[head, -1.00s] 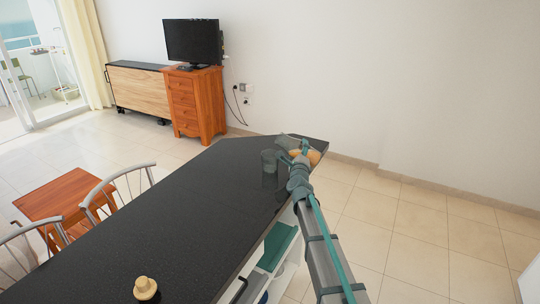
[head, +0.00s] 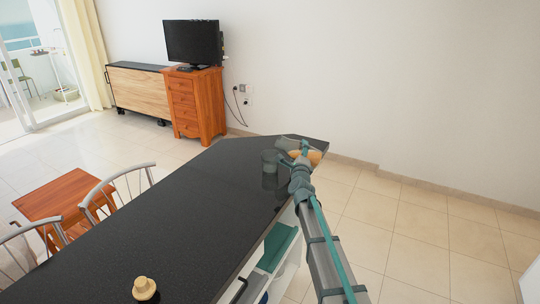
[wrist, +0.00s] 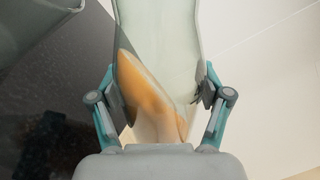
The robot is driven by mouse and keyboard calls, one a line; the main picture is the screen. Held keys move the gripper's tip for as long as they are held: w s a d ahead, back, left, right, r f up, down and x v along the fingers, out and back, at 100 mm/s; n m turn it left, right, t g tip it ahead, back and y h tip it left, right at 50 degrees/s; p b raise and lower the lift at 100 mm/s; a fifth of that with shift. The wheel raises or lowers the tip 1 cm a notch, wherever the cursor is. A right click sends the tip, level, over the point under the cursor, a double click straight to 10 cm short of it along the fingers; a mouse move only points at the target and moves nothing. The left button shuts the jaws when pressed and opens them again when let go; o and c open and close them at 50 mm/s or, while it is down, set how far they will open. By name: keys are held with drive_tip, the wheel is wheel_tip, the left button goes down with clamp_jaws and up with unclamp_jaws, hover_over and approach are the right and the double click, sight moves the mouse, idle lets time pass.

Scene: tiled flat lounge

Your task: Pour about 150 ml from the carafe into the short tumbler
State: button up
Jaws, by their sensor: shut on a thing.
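My gripper (head: 299,150) is over the far right end of the dark counter, shut on the clear carafe. The carafe (wrist: 155,30) fills the middle of the wrist view between my two fingers, with orange liquid (wrist: 145,95) in it. The liquid's surface slants steeply against the carafe walls, so the carafe looks tilted. In the head view my gripper partly hides the carafe (head: 315,157). The short tumbler (head: 269,161) stands on the counter just left of the gripper. Its edge also shows in the wrist view (wrist: 35,22), top left. I see no stream, and cannot tell whether the tumbler holds liquid.
The dark counter (head: 175,215) is mostly clear. A small pale wooden object (head: 145,288) stands at its near end. Metal-backed chairs (head: 118,188) and a low wooden table (head: 58,195) are at the left. Open shelves are under the counter's right side.

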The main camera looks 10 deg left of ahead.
sight(298, 148)
drive_tip(key=shift+d+r+n, duration=0.15)
drive_tip(key=shift+r+n, duration=0.2)
drive_tip(key=shift+n, duration=0.75)
idle(0.6)
drive_tip(key=shift+a+r+n+y+p, duration=0.3)
drive_tip(key=shift+a+r+n+p, duration=0.25)
drive_tip(key=shift+r+n, duration=0.35)
idle(0.4)
drive_tip(key=shift+r+n, duration=0.35)
drive_tip(key=shift+n, duration=0.45)
idle(2.9)
drive_tip(key=f+m, duration=0.1)
drive_tip(key=m, duration=0.1)
drive_tip(key=d+f+m+b, duration=0.1)
drive_tip(key=f, duration=0.1)
drive_tip(key=shift+d+f+m, duration=0.2)
drive_tip(key=shift+f+m, duration=0.1)
drive_tip(key=shift+m, duration=0.1)
drive_tip(key=shift+a+r+m, duration=0.2)
drive_tip(key=shift+a+m, duration=0.05)
drive_tip(key=shift+m, duration=0.35)
drive_tip(key=shift+f, duration=0.1)
